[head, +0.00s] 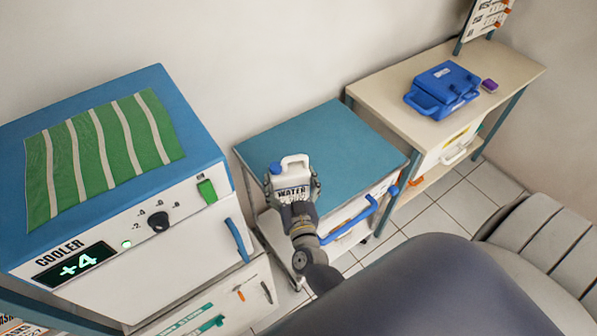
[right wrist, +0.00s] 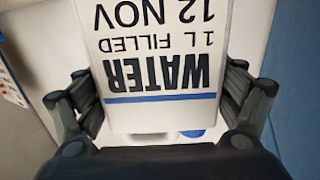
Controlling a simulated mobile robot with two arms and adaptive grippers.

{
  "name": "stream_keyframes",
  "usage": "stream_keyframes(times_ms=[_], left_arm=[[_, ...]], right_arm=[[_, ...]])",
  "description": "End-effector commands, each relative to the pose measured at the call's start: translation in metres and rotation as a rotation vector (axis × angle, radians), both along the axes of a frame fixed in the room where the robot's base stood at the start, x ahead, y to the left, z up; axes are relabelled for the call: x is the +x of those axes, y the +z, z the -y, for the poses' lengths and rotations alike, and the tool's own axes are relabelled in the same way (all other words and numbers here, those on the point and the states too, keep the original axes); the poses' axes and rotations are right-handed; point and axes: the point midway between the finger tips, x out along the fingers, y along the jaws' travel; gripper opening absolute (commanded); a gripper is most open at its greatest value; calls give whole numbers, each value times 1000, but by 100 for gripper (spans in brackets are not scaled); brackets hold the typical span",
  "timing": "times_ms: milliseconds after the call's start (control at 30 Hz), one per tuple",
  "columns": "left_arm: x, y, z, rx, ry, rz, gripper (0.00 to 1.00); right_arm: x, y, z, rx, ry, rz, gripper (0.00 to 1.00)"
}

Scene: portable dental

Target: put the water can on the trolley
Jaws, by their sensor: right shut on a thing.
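The water can (head: 291,176) is white with a blue cap, a handle on top and a dark "WATER" label. My right gripper (head: 293,184) is shut on it, one finger on each side. In the right wrist view the can's labelled face (right wrist: 155,60) fills the space between the fingers, its print upside down. The trolley (head: 345,145) has a teal top and white front with a blue handle. In the head view the can overlaps the left front part of this top; whether it touches the top cannot be told. My left gripper is not in view.
A cooler (head: 120,245) with a green striped cloth (head: 100,150) on top stands left of the trolley. A desk (head: 385,88) with a blue case (head: 443,90) and a small purple item (head: 489,85) stands right. Most of the trolley top is bare.

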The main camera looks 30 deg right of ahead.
Motion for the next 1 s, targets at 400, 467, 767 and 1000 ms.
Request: stream_keyframes(times_ms=[400,467,767,1000], left_arm=[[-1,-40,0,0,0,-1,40],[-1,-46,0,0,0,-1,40],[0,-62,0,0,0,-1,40],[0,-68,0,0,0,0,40]], right_arm=[[57,-8,77,-7,-5,15,24],[65,-9,88,-8,-4,13,24],[89,-11,121,-6,-3,11,24],[90,-15,123,-3,-3,10,24]])
